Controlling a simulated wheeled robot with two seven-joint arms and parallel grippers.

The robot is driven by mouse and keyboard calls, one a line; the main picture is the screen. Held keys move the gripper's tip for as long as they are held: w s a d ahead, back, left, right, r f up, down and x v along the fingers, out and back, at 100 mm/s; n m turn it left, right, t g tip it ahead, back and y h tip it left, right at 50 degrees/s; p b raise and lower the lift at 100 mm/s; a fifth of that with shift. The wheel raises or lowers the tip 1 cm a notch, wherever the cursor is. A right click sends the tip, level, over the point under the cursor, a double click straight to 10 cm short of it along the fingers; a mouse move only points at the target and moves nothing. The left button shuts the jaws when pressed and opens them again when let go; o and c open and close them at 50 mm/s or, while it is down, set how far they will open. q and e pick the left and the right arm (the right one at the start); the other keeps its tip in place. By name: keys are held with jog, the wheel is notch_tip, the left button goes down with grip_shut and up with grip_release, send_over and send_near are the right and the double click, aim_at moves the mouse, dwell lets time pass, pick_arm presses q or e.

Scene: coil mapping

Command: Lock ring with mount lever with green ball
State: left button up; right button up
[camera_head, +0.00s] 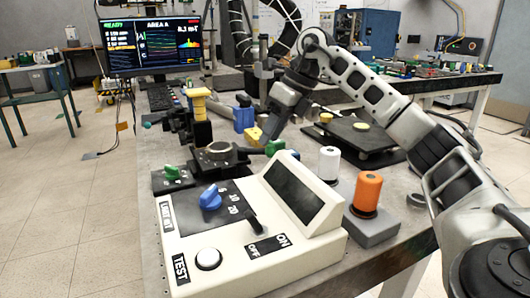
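The dark round ring mount (218,155) sits on the table behind the white control box. Its ring opening faces up. Another green knob (172,174) sits on a black plate at the left of the mount. My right gripper (262,132) reaches in from the right, just above and behind the right-hand green ball, near a yellow piece. Its fingertips are small and partly hidden, so contact and opening cannot be made out. My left gripper is not in view.
The white control box (290,262) with a blue knob (210,197) fills the front. White (329,163) and orange (367,190) spools stand at its right. A yellow-topped post (200,104) and blue block (243,115) stand behind the mount. A black plate (352,133) lies behind the spools.

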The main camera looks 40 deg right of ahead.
aim_at(256, 152)
jog(key=shift+b+x, duration=0.3)
jog(key=shift+x, duration=1.65)
grip_shut()
